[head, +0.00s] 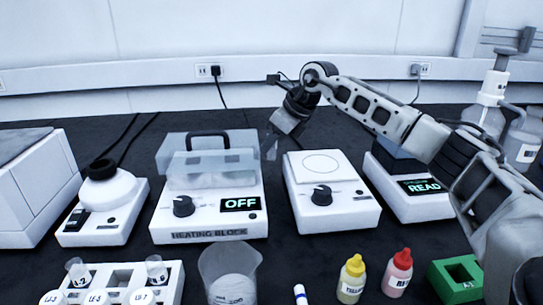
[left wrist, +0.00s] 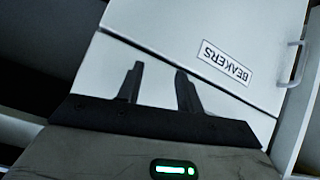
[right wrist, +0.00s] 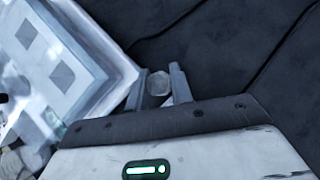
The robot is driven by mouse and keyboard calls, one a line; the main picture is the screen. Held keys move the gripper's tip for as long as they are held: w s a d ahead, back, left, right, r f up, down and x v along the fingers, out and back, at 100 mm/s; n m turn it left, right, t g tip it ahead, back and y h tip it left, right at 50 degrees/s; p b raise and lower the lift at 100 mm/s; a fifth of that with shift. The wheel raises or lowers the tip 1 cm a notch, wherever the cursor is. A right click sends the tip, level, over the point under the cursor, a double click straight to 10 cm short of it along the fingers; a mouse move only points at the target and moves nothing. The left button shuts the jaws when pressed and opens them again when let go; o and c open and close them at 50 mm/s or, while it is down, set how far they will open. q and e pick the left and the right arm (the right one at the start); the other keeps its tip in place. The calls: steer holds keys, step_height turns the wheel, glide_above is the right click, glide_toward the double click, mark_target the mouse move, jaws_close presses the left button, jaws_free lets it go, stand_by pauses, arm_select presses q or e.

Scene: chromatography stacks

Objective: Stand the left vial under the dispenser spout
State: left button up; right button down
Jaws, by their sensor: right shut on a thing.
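My right gripper (head: 272,143) is above the back of the bench, between the heating block and the flat-topped stirrer. It is shut on a small clear vial (right wrist: 158,84), whose round end shows between the fingers in the right wrist view. The vial seems to hang clear of the bench. Two other vials, one left (head: 77,271) and one right (head: 156,269), stand in the white rack (head: 120,278) at the front left. The dispenser (head: 492,88) stands at the far right, partly behind my right arm; I cannot make out its spout clearly. My left gripper (left wrist: 158,85) is open and empty before a drawer front.
The heating block (head: 208,200), reading OFF, has a clear lid with a dark handle. The stirrer (head: 330,195) and a READ device (head: 420,186) stand to its right. A beaker (head: 229,278), yellow bottle (head: 351,279), red bottle (head: 398,273) and green holder (head: 456,279) line the front.

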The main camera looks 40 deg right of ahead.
mark_target(271, 155)
steer(key=shift+w+d+f, duration=0.1)
steer(key=shift+w+f, duration=0.1)
steer(key=shift+f, duration=0.15)
steer(key=shift+f+b, duration=0.55)
steer(key=shift+f, duration=1.1)
steer(key=c, duration=1.5)
jaws_free()
steer(key=shift+r, duration=0.1)
